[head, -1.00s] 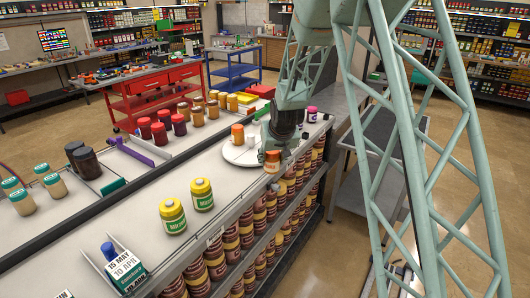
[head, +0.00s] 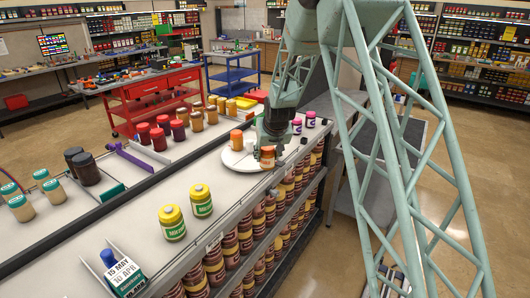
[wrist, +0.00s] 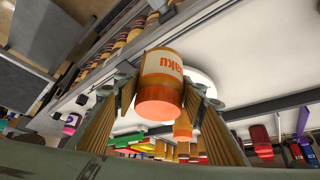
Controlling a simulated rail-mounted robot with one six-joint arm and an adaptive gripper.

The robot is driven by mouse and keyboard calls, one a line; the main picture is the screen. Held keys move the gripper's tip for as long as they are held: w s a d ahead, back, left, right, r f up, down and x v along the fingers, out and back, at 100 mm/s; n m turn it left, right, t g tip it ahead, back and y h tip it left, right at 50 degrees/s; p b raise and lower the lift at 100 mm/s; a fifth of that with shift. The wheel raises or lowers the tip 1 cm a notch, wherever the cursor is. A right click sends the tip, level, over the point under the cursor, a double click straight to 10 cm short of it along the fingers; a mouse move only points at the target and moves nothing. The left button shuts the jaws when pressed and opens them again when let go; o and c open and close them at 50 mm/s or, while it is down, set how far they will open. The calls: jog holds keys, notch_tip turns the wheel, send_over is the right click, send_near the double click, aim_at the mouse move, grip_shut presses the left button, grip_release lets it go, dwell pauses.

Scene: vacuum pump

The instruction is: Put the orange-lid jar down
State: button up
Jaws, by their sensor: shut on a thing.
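The held orange-lid jar (head: 267,158) has a pale body with an orange label and hangs near the counter's front edge, at the right rim of the white round plate (head: 232,162). My gripper (head: 267,151) is shut on it. In the wrist view the jar (wrist: 160,66) sits between the two fingers, its orange lid towards the camera. I cannot tell whether its base touches the surface. A second orange-lid jar (head: 236,139) stands on the plate, left of my gripper, and also shows in the wrist view (wrist: 182,126).
Two yellow-lid jars (head: 201,201) stand on the counter nearer the camera. Purple-lid jars (head: 310,119) stand behind my gripper to the right. Shelves of jars (head: 245,240) lie below the front edge. The counter between yellow jars and plate is clear.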

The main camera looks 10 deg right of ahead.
jog(key=w, duration=0.4)
jog(key=w+d+f+p, duration=0.1)
jog(key=w, duration=0.9)
jog(key=shift+d+f, duration=0.15)
jog(key=shift+d, duration=0.25)
jog(key=shift+w, duration=0.1)
jog(key=shift+w, duration=0.15)
jog(key=shift+w+f+p, duration=0.1)
jog(key=shift+f+p, duration=0.35)
jog(key=shift+f, duration=1.35)
jog(key=shift+f, duration=0.15)
jog(key=o, duration=1)
jog(key=shift+r, duration=0.2)
